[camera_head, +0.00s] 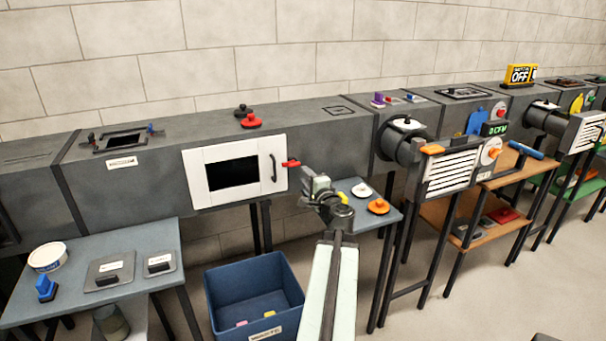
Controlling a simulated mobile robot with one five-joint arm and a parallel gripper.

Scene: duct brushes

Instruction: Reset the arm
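My arm (332,285) reaches up from the bottom centre of the head view. My gripper (308,178) is at its far end, just right of the white access door on the grey duct. The gripper is small and partly hidden by my wrist, so whether its fingers are open or shut cannot be told. A red handle-like piece (291,163) shows just beyond it, beside the door; whether they touch is unclear. The white door (196,178) has a dark window and a black handle (273,167).
A blue bin (214,284) with small items stands below the duct. The left table (137,238) holds a tub, a blue brush and two plates. A small table (392,217) with white and orange knobs is right of my arm. An orange-brown shelf unit (435,215) stands further right.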

